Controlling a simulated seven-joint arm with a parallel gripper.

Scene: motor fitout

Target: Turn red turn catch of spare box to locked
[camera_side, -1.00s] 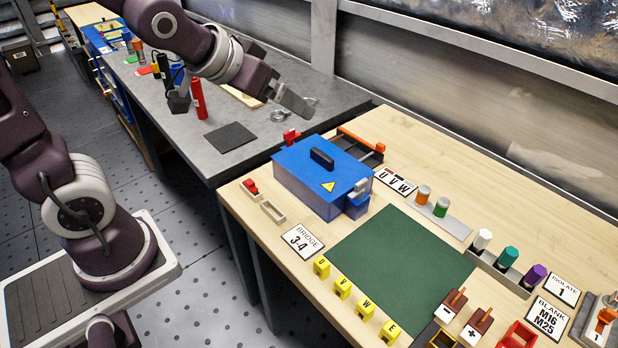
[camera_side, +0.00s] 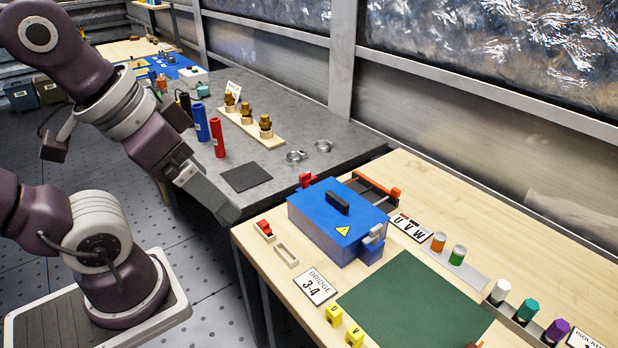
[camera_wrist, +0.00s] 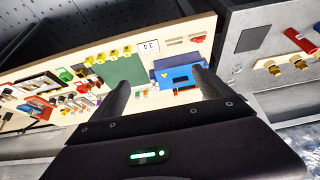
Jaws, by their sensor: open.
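The blue box (camera_side: 338,220) with a black handle and yellow warning label stands on the wooden bench. A small red catch-like part (camera_side: 306,180) shows at its far left side; its turn position is too small to tell. In the wrist view the blue box (camera_wrist: 178,78) lies between and beyond my two fingers, and the right finger covers part of its right end. In the wrist view my gripper (camera_wrist: 160,80) is open and empty.
A small tray with a red part (camera_side: 264,229) and an empty tray (camera_side: 286,254) sit left of the box. An orange-handled item (camera_side: 394,193) lies behind it. Red (camera_side: 217,138) and blue (camera_side: 201,122) cylinders stand on the grey bench.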

